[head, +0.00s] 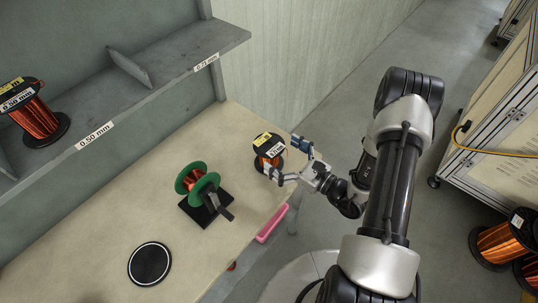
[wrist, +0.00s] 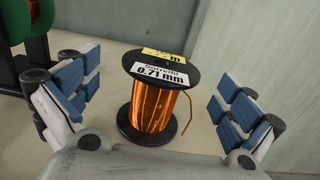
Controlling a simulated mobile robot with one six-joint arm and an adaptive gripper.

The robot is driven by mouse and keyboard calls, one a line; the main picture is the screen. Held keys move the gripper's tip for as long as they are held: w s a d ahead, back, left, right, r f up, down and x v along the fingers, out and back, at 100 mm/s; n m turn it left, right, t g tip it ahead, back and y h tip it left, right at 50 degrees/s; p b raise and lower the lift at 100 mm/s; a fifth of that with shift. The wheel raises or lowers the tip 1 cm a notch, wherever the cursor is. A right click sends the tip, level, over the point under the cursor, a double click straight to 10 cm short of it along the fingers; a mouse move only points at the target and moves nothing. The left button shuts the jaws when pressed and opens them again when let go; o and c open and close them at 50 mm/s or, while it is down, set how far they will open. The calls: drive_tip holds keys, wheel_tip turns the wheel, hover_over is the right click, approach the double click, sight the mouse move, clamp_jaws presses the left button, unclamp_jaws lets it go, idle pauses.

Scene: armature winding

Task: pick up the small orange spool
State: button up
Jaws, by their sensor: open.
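A small spool of orange copper wire with black flanges (head: 268,149) stands upright on the table near its right end. In the wrist view the spool (wrist: 158,110) carries a yellow label and a white label reading 0.71 mm. A loose wire end hangs on its right side. My gripper (head: 287,160) is open at the spool in the head view. In the wrist view its blue-padded fingers (wrist: 157,102) stand apart on the left and right of the spool, with visible gaps, not touching it.
A green-flanged spool on a black stand (head: 196,185) is left of the spool. A black disc (head: 150,263) lies on the table (head: 95,240). A shelf (head: 160,70) above holds a larger 0.50 mm spool (head: 38,120). A wall (head: 290,60) rises behind the table.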

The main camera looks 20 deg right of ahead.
sight(269, 144)
drive_tip(key=x, duration=0.1)
drive_tip(key=b+x, duration=0.1)
drive_tip(key=x, duration=0.2)
drive_tip(key=shift+d+f, duration=0.15)
drive_tip(key=shift+f, duration=0.1)
drive_tip(key=shift+w+a+r, duration=0.1)
drive_tip(key=shift+w+a, duration=0.2)
drive_tip(key=shift+w, duration=0.2)
drive_tip(key=shift+c, duration=0.4)
clamp_jaws()
idle(0.3)
drive_tip(key=shift+r, duration=0.1)
